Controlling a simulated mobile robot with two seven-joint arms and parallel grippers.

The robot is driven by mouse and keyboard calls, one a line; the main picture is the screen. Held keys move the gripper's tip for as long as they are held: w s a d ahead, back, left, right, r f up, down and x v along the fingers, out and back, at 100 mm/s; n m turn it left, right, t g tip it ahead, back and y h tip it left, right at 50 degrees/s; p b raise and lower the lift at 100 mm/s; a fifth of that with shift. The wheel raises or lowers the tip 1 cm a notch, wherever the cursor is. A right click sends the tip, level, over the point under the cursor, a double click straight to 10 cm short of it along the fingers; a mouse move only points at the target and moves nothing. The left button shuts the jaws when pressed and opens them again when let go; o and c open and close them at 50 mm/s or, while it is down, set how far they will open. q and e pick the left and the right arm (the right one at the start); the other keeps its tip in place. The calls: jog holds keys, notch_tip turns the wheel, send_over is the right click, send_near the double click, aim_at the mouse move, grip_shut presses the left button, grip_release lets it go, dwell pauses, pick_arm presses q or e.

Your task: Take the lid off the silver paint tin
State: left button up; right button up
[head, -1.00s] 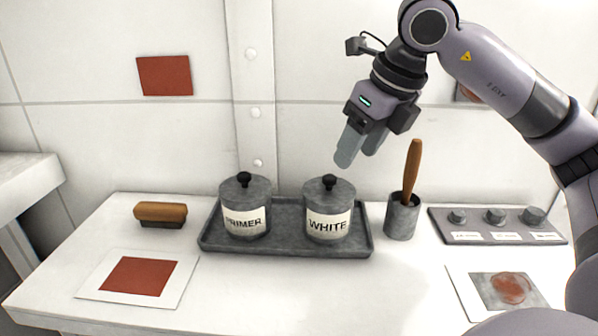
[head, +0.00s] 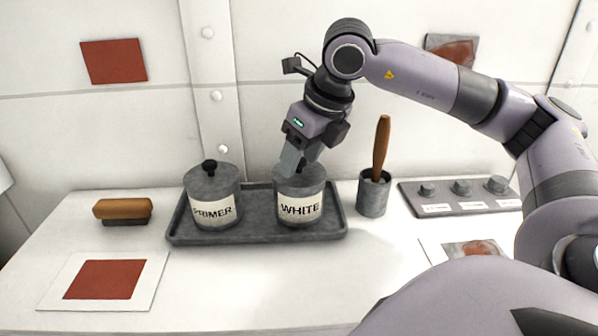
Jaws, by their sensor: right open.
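Two silver-grey lidded tins stand upright on a grey tray (head: 258,231). The left tin (head: 212,207), labelled PRIMER, wears its lid (head: 213,178) with a black knob. The right tin (head: 300,209), labelled WHITE, also has its lid (head: 311,181) on. My right gripper (head: 297,168) is open, pointing down at the top of the WHITE tin. Its fingers cover the lid's knob, and I cannot tell whether they touch it. My left gripper is not in view.
A grey cup (head: 373,196) with a wooden-handled tool stands just right of the tray. A panel with several knobs (head: 461,198) lies farther right. A wooden brush (head: 123,210) and a red sample card (head: 104,280) lie left. The front middle of the table is clear.

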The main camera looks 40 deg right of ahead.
aim_at(302, 160)
grip_shut()
notch_tip(302, 160, up, 20)
jog(key=p, duration=0.4)
